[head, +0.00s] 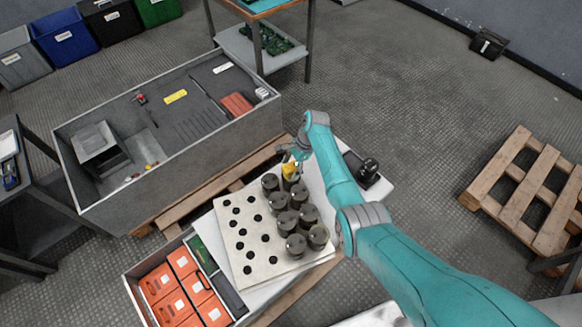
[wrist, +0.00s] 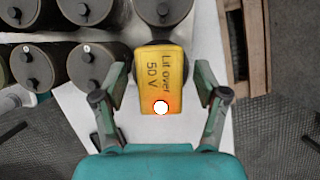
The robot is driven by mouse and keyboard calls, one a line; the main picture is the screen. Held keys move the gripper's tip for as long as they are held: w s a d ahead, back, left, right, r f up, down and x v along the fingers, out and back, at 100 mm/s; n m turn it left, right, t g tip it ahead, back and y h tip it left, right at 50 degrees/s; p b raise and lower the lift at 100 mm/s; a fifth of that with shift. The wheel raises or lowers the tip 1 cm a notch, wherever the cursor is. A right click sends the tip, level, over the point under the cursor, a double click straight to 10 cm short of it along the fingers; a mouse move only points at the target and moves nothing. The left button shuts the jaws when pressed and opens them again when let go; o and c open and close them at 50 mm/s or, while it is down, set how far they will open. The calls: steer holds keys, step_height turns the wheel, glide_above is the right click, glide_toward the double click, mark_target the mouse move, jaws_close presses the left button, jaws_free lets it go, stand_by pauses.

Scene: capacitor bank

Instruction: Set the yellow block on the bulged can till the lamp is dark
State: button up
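The yellow block (wrist: 163,72) is marked "Lit over 50 V", and its round lamp (wrist: 161,107) glows bright white and orange. In the head view the block (head: 289,169) is at the back end of the group of dark cans (head: 287,220), by my gripper (head: 291,160). In the wrist view a can (wrist: 162,10) lies just beyond the block's far edge. I cannot tell whether the block touches a can, or which can is bulged.
The cans stand on a pale plate with black holes (head: 243,240) on a white table top. A box of orange cases (head: 178,290) is at front left, a large grey bin (head: 165,160) at back left. A dark device (head: 365,170) lies right of my gripper. Pallets (head: 530,190) stand right.

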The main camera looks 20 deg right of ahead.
steer(key=v, duration=1.2)
